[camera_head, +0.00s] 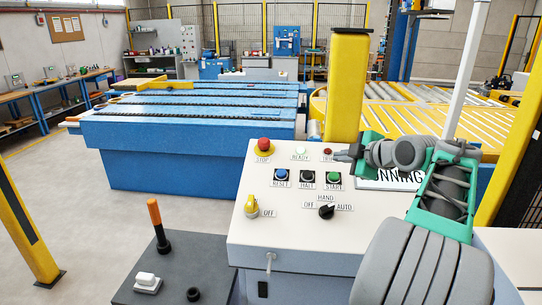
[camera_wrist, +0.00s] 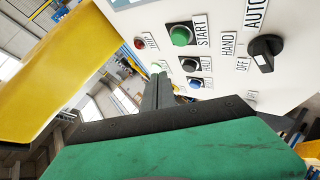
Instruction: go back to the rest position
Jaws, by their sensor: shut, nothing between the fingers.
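My gripper (camera_head: 341,155) is at the top right of the white control panel (camera_head: 290,230) in the head view, in front of the yellow post and near the red lamp. Its fingers are shut with nothing between them. In the wrist view the shut fingers (camera_wrist: 157,85) point up past the panel face, with the green START button (camera_wrist: 181,35) to their right. I cannot tell whether the fingertips touch the panel. My arm reaches in from the lower right and covers part of the RUNNING sign (camera_head: 395,180).
The panel carries a red STOP button (camera_head: 264,144), a blue RESET button (camera_head: 281,174), a yellow switch (camera_head: 251,206) and a black HAND/AUTO knob (camera_head: 326,211). A yellow post (camera_head: 347,85) stands just behind. An orange-handled lever (camera_head: 157,222) is at lower left. Open floor lies left.

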